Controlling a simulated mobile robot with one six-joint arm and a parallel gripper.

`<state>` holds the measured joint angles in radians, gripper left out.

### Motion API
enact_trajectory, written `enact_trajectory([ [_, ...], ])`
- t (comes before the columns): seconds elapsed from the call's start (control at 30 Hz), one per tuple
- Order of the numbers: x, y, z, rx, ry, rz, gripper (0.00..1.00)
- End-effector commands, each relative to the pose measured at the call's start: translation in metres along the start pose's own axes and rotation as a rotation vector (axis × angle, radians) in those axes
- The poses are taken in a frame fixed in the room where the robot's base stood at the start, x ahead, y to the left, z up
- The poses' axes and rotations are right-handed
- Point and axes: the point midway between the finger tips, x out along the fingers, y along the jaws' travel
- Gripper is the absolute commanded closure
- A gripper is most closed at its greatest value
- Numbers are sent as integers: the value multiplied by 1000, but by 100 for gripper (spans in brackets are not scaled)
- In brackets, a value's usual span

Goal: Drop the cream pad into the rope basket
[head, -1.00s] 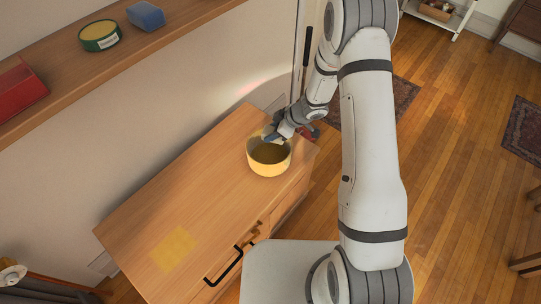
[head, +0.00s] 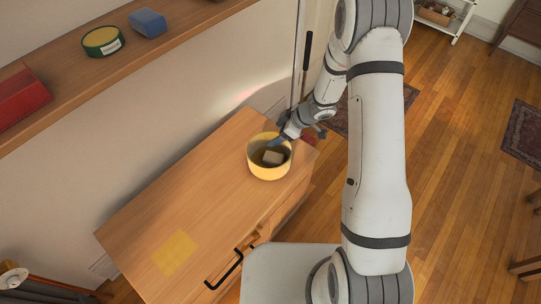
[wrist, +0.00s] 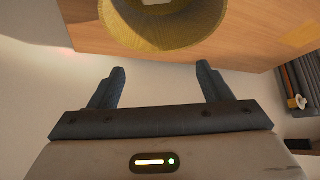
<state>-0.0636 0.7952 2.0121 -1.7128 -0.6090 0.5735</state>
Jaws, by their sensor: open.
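The rope basket (head: 269,171) is a round yellow tub standing on the wooden cabinet top. The cream pad (head: 273,157) lies inside it, near the bottom; its pale top face shows. In the wrist view the basket (wrist: 188,35) is at the top edge, with a pale part of the pad (wrist: 160,3) just visible inside. My gripper (head: 276,142) is at the basket's far right rim in the head view. In the wrist view my gripper (wrist: 161,72) has its fingers spread wide with nothing between them.
The wooden cabinet top (head: 190,200) is clear left of the basket apart from a flat yellow square (head: 174,252). A shelf (head: 65,75) above holds a green-and-yellow tin (head: 103,41), a blue block (head: 148,22) and a red box (head: 20,98). A black handle (head: 224,268) is on the cabinet front.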

Motion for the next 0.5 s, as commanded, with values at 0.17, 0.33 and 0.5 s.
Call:
enact_trajectory([
  [0.17, -33, 1, -1, 1, 0, 2, 28],
  [0.33, -46, 0, -1, -1, 1, 0, 28],
  [0.5, -47, 0, 0, 0, 0, 0, 28],
])
